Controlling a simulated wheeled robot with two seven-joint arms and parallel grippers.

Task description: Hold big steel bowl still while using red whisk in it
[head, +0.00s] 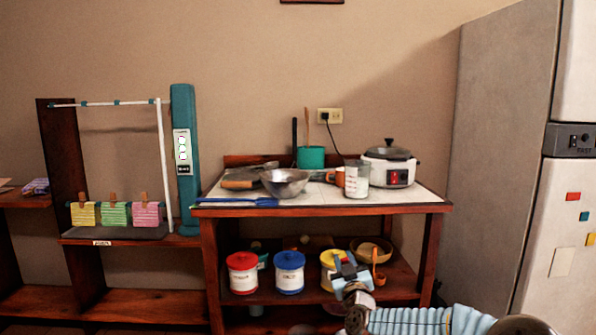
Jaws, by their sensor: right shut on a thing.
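The big steel bowl (285,183) stands upright on the white top of the wooden table, left of the middle. I cannot make out a red whisk. A long blue utensil (240,201) lies along the table's front edge, left of the bowl. My right gripper (347,267) is low, in front of the lower shelf and below the tabletop, well apart from the bowl. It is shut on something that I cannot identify. It partly covers a yellow-lidded canister (328,259). My left gripper is not in view.
On the table (415,195) are a rice cooker (388,165), a measuring cup (356,181), an orange mug (337,177) and a teal utensil pot (311,157). Red (242,273) and blue (289,272) canisters stand below. A fridge (500,150) rises at right.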

